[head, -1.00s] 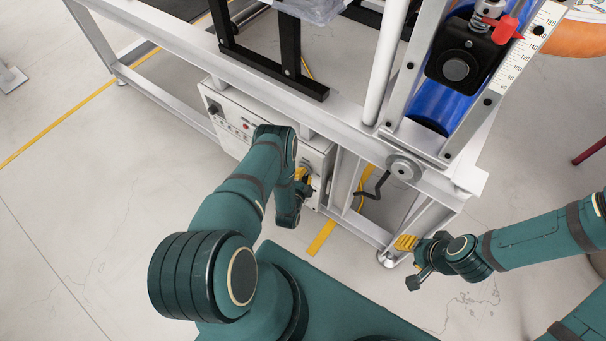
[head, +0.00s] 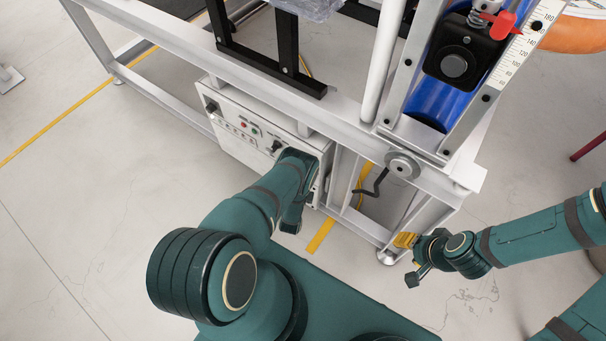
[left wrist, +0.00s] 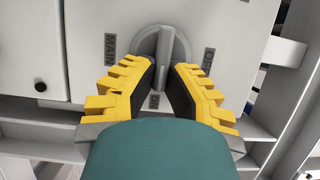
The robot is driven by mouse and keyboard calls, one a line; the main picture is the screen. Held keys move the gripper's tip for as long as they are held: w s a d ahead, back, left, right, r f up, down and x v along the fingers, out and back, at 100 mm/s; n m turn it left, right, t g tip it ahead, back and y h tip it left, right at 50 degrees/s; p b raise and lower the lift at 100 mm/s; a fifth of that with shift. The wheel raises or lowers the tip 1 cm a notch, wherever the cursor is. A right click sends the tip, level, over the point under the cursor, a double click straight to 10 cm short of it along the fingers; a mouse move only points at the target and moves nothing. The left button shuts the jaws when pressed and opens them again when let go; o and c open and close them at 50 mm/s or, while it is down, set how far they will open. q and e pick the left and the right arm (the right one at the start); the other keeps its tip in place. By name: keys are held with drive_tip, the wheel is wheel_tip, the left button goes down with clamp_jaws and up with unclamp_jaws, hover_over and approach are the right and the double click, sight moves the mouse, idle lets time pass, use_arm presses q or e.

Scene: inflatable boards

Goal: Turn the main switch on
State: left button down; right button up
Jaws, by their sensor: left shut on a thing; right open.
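The main switch (left wrist: 160,52) is a grey round knob with a raised bar handle, seen in the left wrist view. Its bar stands roughly upright in that picture, with a "MAIN" label to its left. My left gripper (left wrist: 165,75) has its yellow, dark-padded fingers on both sides of the bar and is shut on it. In the head view the left wrist covers the switch on the white control box (head: 228,137). My right gripper (head: 406,240) is open and empty, low beside the frame's foot at the right.
The control box also carries red and green buttons (head: 248,128) and a black knob (head: 275,147). It sits beneath the metal frame's rail (head: 340,115). A black crank handle (head: 374,187) hangs to its right. The floor (head: 90,240) at left is clear.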

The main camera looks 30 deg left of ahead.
sight(305, 150)
use_arm(q)
drive_tip(key=shift+a, duration=0.1)
drive_tip(key=c, duration=1)
unclamp_jaws()
drive_tip(key=shift+r, duration=0.1)
drive_tip(key=o, duration=0.4)
wheel_tip(305, 150, up, 9)
drive_tip(key=shift+w+r, duration=0.1)
drive_tip(key=shift+w, duration=0.05)
drive_tip(key=shift+r, duration=0.4)
drive_tip(key=c, duration=0.4)
